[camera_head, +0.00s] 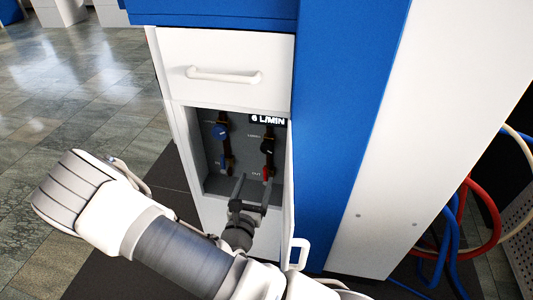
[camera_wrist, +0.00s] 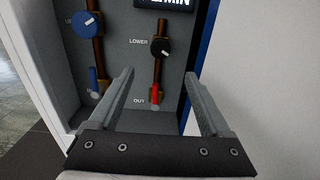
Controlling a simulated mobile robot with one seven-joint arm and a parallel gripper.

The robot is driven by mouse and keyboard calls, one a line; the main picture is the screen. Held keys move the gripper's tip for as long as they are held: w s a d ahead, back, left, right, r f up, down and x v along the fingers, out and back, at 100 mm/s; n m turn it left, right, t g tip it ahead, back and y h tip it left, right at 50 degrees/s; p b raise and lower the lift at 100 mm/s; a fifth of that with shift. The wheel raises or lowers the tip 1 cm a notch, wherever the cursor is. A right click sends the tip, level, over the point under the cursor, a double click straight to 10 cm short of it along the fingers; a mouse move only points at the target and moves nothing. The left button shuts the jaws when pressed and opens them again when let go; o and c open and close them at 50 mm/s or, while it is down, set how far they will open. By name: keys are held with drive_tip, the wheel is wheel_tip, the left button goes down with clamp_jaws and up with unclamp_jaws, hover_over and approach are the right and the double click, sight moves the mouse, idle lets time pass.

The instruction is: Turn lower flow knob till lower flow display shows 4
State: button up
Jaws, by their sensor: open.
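The lower flow knob is a black round knob (camera_wrist: 161,47) labelled LOWER on a brown vertical pipe; in the head view it (camera_head: 267,151) sits inside the open cabinet. The display (camera_head: 268,119) above it reads 6 L/MIN in the head view; in the wrist view only the cut-off end of its text (camera_wrist: 166,3) shows. My gripper (camera_wrist: 160,88) is open and empty, in front of the panel and below the knob. In the head view my gripper (camera_head: 256,180) reaches into the cabinet's lower part, apart from the knob.
A blue knob (camera_wrist: 86,24) is left of the black one. A red handle (camera_wrist: 155,94) marked OUT and a blue handle (camera_wrist: 93,79) sit lower down. The open cabinet door (camera_head: 291,205) stands on the right. A white drawer (camera_head: 226,70) is above the opening.

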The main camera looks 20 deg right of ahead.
sight(266, 150)
drive_tip(key=b+x, duration=0.2)
drive_tip(key=x, duration=1.1)
drive_tip(key=shift+b, duration=0.4)
clamp_jaws()
